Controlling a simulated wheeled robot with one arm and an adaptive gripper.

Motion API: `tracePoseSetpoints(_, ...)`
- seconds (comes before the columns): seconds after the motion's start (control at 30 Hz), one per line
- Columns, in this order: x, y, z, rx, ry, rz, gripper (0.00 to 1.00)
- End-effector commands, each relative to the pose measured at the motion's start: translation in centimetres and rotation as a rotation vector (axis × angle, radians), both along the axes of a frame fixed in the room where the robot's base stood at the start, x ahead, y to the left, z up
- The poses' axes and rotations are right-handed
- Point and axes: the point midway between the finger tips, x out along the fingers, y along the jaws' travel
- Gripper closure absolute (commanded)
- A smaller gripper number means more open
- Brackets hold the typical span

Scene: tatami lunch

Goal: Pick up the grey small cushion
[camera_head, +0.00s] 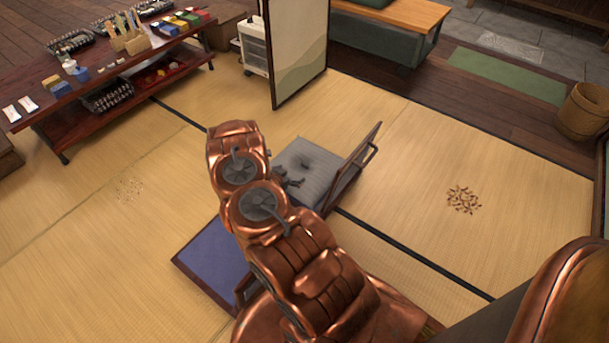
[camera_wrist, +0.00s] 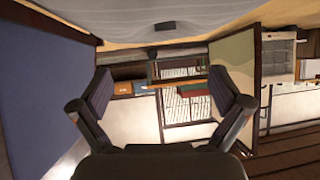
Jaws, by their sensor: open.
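The grey cushion (camera_head: 325,172) lies flat on the tatami side of a low wooden-framed backrest, near the middle of the head view. Its near left part is hidden behind my arm. A dark patch shows on its top. My gripper (camera_head: 291,180) appears over the cushion's near left part; the height between them is unclear. In the wrist view, the two fingers of my gripper (camera_wrist: 162,103) stand wide apart with nothing between them. I cannot make out the cushion for certain in the wrist view.
The upright backrest (camera_head: 354,168) stands at the cushion's right. A blue-purple panel (camera_head: 212,262) lies left of my arm. A folding screen (camera_head: 299,50) stands behind, and a low red-brown table (camera_head: 120,62) with goods is at upper left. Bare tatami lies on both sides.

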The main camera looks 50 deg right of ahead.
Motion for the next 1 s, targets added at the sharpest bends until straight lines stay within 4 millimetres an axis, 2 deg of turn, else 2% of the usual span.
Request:
tracePoseSetpoints(0.03, -1.5, -1.1, -1.6, -0.036, 0.015, -0.022, 0.0)
tracePoseSetpoints(0.2, -4.8, -3.5, -3.0, -0.133, 0.045, -0.074, 0.0)
tracePoseSetpoints(0.3, -5.7, -4.3, -3.2, -0.163, 0.052, -0.087, 0.0)
tracePoseSetpoints(0.77, -6.1, -7.4, -4.8, -0.173, 0.057, -0.095, 0.0)
tracePoseSetpoints(1.0, -6.3, -10.0, -6.6, -0.174, 0.055, -0.096, 0.0)
